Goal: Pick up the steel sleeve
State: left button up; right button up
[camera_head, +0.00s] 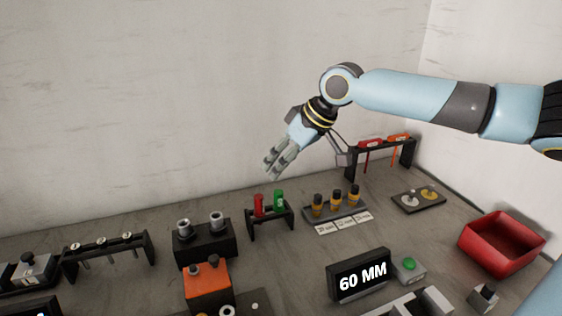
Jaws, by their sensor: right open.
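Two short silvery metal cylinders stand upright on a black block (205,247) at the middle left of the bench, a left one (184,226) and a right one (216,219). They look like steel sleeves, but I cannot tell which one is meant. My right gripper (272,171) hangs in the air above the back of the bench, up and to the right of the cylinders. Its fingers point down and left, open and empty, apart from everything. My left gripper is not in view.
A small rack with red and green pieces (279,199) stands right of the block. An orange block (207,287) is in front. Farther right are yellow-black bottles (336,204), a "60 MM" display (361,275) and a red bin (500,243). A tool rack (107,250) stands left.

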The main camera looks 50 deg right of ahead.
aim_at(216, 219)
jog(key=k+j, duration=1.1)
jog(key=k, duration=0.2)
